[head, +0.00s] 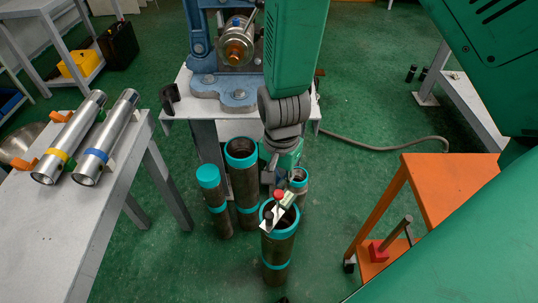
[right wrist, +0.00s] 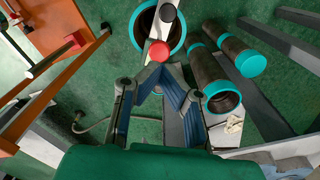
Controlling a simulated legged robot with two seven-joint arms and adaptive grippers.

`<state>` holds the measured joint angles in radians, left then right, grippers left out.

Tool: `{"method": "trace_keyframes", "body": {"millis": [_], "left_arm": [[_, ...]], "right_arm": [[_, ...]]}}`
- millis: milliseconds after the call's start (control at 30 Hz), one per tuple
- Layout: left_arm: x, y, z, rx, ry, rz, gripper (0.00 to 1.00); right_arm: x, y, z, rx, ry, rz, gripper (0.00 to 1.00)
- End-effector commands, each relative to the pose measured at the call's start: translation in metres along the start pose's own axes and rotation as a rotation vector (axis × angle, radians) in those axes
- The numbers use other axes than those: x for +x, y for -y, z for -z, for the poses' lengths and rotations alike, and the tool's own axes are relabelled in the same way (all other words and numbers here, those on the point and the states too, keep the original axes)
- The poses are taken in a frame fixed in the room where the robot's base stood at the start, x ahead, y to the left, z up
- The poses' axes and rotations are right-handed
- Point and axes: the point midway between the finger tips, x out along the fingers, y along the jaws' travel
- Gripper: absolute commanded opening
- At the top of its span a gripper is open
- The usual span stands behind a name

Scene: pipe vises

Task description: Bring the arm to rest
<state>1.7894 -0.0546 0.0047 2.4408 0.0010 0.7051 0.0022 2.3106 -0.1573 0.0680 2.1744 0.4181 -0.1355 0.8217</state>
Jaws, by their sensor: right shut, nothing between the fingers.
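My right arm (head: 292,50) hangs down the middle of the head view. Its dark wrist and green gripper body sit among the standing pipes, with the fingers mostly hidden there. In the right wrist view, the right gripper (right wrist: 155,75) has its fingertips together with nothing between them. Just beyond the tips is a red knob (right wrist: 159,51) on a white bar, which lies across the mouth of a teal-rimmed pipe (right wrist: 149,30). In the head view this knobbed bar (head: 279,208) rests at the front pipe (head: 277,250). My left gripper is not in view.
More teal-ended pipes (head: 241,175) stand close around the gripper. A blue vise (head: 228,92) sits on the bench behind. Two silver cylinders (head: 107,140) lie on the left table (head: 60,215). An orange stand (head: 455,180) is at right. A hose (head: 385,147) crosses the floor.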

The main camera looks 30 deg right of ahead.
Motion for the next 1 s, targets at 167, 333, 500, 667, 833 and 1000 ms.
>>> {"method": "trace_keyframes", "body": {"millis": [167,333,500,667,833,1000], "left_arm": [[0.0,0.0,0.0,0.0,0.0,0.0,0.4],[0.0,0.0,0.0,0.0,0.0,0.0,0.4],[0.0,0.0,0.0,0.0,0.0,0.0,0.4],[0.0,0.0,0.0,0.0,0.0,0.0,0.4],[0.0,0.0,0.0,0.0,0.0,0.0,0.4],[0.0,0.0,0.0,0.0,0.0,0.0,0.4]], "right_arm": [[0.0,0.0,0.0,0.0,0.0,0.0,0.0],[0.015,-0.015,0.001,-0.074,-0.013,-0.014,0.0],[0.063,-0.065,0.001,-0.371,-0.049,-0.043,0.0],[0.102,-0.118,-0.012,-0.722,-0.058,-0.041,0.0],[0.121,-0.157,-0.03,-0.995,-0.051,-0.008,0.0],[0.126,-0.171,-0.04,-1.115,-0.05,0.02,0.0]]}}
